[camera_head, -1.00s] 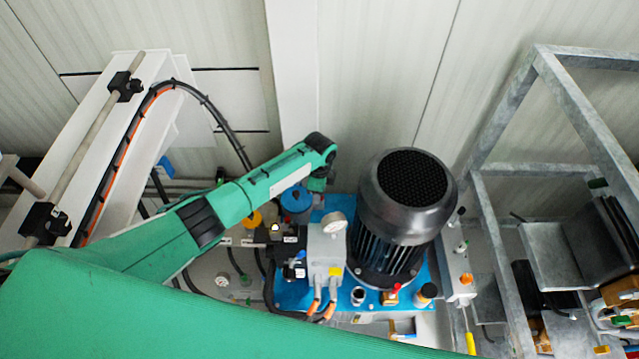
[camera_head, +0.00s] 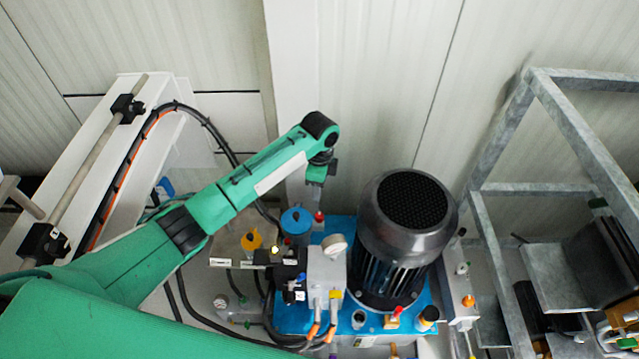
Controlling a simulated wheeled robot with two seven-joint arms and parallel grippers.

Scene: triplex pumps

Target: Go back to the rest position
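My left arm, green with a dark joint band, comes in from the lower left and reaches toward the middle. Its wrist ends above and behind the blue-capped part of the pump unit. A large green surface of my own body fills the lower left corner. My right arm and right gripper are not in view.
A grey metal frame (camera_head: 485,225) stands at the right with a grey box (camera_head: 555,280) inside. A white structure (camera_head: 85,190) with a rod and cables stands at the left. A pale panelled wall (camera_head: 380,80) closes the back. A blue cap (camera_head: 296,220) sits just below my wrist.

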